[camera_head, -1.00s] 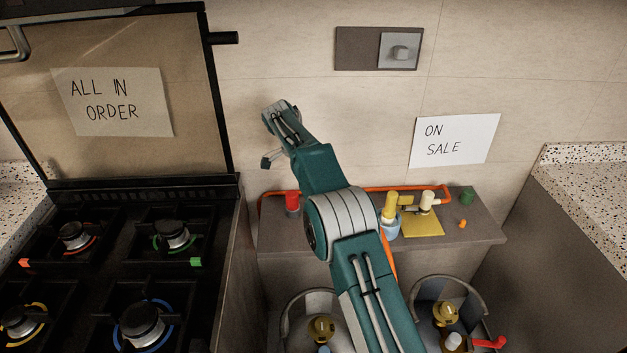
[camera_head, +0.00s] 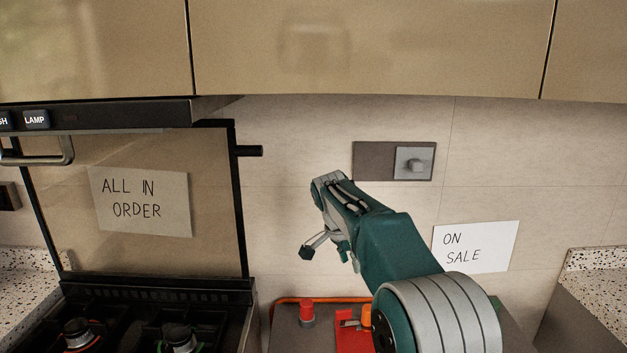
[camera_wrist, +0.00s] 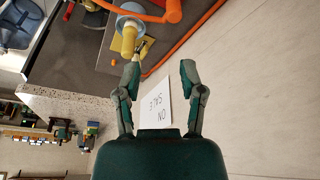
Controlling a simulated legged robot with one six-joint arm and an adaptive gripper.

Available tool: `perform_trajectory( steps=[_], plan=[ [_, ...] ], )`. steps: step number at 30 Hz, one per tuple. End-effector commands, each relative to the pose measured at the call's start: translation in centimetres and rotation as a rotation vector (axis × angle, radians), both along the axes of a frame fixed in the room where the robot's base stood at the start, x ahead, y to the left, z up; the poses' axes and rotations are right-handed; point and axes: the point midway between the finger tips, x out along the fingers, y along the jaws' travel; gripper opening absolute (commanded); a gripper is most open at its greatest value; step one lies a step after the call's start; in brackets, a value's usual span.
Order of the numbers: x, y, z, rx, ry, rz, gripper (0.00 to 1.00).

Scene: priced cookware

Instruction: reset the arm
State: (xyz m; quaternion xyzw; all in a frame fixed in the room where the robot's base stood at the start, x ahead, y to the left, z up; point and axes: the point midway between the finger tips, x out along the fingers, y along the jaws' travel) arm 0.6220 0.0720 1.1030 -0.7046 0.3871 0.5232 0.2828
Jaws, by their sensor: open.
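My gripper (camera_head: 329,248) is raised in front of the tiled wall, to the right of the stove's upright back panel, with my teal arm reaching up from the lower right. In the wrist view my gripper (camera_wrist: 160,72) has its two fingers spread apart with nothing between them. Beyond the fingers lie the wall, the "ON SALE" paper (camera_wrist: 151,103) and part of the counter with a yellow item (camera_wrist: 129,40). My arm hides part of the counter in the head view.
The stove (camera_head: 150,310) stands at left below the "ALL IN ORDER" paper (camera_head: 141,201). A hood (camera_head: 110,115) and cabinets (camera_head: 370,50) hang above. A wall switch (camera_head: 394,161) is right of my gripper. A red item (camera_head: 306,312) stands on the low counter.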

Motion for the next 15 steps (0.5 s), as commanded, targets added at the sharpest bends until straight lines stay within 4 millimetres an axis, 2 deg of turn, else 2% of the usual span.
perform_trajectory(
  steps=[1,6,15],
  plan=[
    [-1.0,-0.4,1.0,0.005,-0.002,0.026,0.51],
    [-4.0,-1.6,3.1,0.018,-0.005,0.128,0.51],
    [-10.0,-3.4,5.8,0.033,-0.022,0.303,0.51]
  ],
)
